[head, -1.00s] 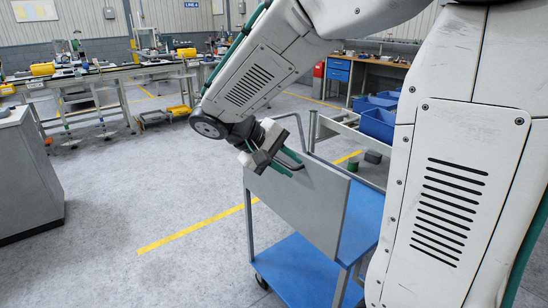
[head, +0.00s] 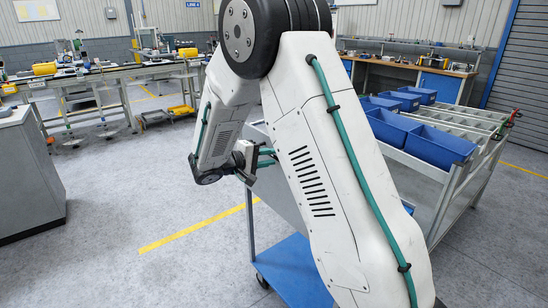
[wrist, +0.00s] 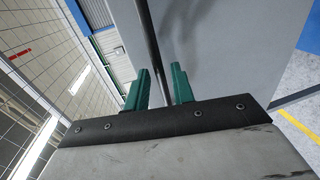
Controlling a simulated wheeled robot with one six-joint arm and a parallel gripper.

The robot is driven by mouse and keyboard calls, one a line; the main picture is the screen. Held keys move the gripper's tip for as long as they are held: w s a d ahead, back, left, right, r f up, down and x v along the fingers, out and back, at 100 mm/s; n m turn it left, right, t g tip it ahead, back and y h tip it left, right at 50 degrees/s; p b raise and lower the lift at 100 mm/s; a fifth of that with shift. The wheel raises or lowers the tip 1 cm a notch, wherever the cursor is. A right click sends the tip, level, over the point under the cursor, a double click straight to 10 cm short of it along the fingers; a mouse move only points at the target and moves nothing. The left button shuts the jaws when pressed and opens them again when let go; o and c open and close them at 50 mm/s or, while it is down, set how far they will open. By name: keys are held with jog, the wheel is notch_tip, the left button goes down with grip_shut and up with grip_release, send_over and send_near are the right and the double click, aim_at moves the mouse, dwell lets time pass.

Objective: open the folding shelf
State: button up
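The folding shelf is a flat grey panel (head: 273,203) on the side of a cart with a blue lower deck (head: 288,268). In the head view my arm hides most of it. It fills the upper right of the wrist view (wrist: 245,50). My gripper (head: 267,157) is at the panel's upper left part. In the wrist view its two green fingers (wrist: 159,88) stand apart. A dark rod (wrist: 153,40) runs between them in the picture, nearer the right finger. I cannot tell whether a finger touches the rod or the panel.
A grey rack with several blue bins (head: 430,137) stands right of my arm. A grey cabinet (head: 30,180) is at the left edge. Workbenches (head: 110,75) line the back. The floor (head: 130,210) between cabinet and cart is clear, with a yellow line (head: 190,230).

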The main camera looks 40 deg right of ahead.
jog(key=shift+d+f, duration=0.2)
jog(key=shift+d, duration=0.9)
grip_shut()
jog(key=shift+f, duration=0.1)
